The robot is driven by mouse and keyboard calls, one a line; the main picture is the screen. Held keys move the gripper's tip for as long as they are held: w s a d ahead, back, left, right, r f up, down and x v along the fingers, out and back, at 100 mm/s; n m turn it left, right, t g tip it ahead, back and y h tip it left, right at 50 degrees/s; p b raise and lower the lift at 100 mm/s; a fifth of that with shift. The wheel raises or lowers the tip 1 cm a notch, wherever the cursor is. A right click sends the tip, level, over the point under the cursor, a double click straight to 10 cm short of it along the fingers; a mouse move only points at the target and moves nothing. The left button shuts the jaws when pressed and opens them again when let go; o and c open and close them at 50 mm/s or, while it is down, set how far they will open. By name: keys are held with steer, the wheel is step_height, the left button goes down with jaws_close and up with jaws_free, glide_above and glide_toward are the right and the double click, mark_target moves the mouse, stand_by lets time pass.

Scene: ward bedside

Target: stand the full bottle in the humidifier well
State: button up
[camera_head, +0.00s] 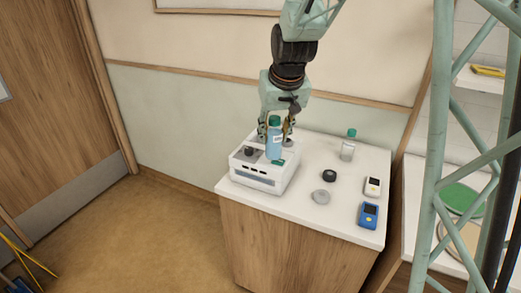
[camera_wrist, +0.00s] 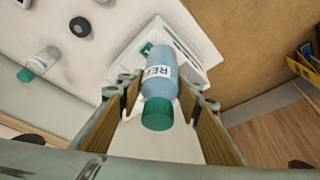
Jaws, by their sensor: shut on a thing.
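The full bottle (camera_head: 273,143) is blue with a green cap and a white label. My gripper (camera_head: 275,133) is shut on it and holds it upright over the right part of the white humidifier (camera_head: 263,182). In the wrist view the bottle (camera_wrist: 160,88) sits between the two finger pads of my gripper (camera_wrist: 163,108), with the humidifier (camera_wrist: 195,55) behind it. The bottle hides the well, so I cannot tell whether its base is in the well or above it. A clear, empty-looking bottle with a green cap (camera_head: 348,146) stands on the bedside cabinet, apart to the right.
The white cabinet top (camera_head: 290,207) also bears a black round item (camera_head: 329,176), a grey round item (camera_head: 320,197), a white handheld device (camera_head: 373,187) and a blue device (camera_head: 368,215). A wall stands close behind.

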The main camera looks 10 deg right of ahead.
steer(key=shift+w, duration=0.15)
steer(key=shift+w+r+p, duration=0.2)
steer(key=shift+w+p, duration=0.25)
steer(key=shift+w, duration=0.15)
steer(key=w+m+h+p, duration=0.1)
steer(key=w+m+p, duration=0.2)
steer(key=w+p, duration=0.6)
steer(key=w, duration=0.8)
steer(key=shift+w, duration=0.35)
steer(key=shift+f, duration=3)
steer(key=shift+f, duration=0.1)
steer(key=shift+f, duration=1.8)
